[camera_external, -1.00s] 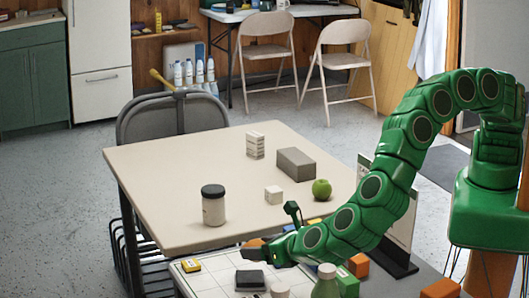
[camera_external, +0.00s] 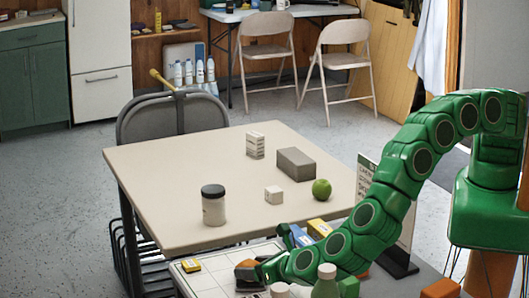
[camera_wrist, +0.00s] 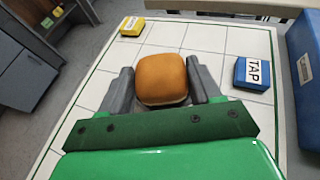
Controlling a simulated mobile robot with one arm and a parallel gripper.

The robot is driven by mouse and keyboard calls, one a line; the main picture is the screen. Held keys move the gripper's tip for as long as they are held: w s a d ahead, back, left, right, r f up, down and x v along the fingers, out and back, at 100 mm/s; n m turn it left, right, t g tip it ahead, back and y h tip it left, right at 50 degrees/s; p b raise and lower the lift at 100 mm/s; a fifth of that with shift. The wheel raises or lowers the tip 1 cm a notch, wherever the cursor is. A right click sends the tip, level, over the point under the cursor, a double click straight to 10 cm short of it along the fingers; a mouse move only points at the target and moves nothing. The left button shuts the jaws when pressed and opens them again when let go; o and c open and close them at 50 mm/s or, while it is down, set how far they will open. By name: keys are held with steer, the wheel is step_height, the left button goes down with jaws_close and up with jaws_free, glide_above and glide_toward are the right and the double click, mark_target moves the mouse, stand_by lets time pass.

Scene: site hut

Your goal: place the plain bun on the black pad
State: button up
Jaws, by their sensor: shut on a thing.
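The plain bun (camera_wrist: 162,80), golden brown with a pale underside, sits between the two grey fingers of my gripper (camera_wrist: 163,88), which is shut on it. In the external view the bun (camera_external: 246,263) shows at the end of my green arm, low over the white tiled board (camera_external: 213,281).
A yellow labelled block (camera_wrist: 132,26) and a blue block marked TAP (camera_wrist: 253,73) lie on the tiled board. A green bottle (camera_external: 325,284) stands right of my gripper. A jar (camera_external: 213,206), grey block (camera_external: 296,163) and green apple (camera_external: 321,189) are on the table behind.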

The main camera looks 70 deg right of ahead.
steer(key=shift+f, duration=0.1)
steer(key=o, duration=1.1)
steer(key=shift+c, duration=0.2)
steer(key=v, duration=0.3)
steer(key=shift+a+r, duration=0.2)
steer(key=shift+r, duration=0.15)
step_height(320, 180, up, 7)
steer(key=shift+f, duration=0.2)
steer(key=shift+d, duration=0.1)
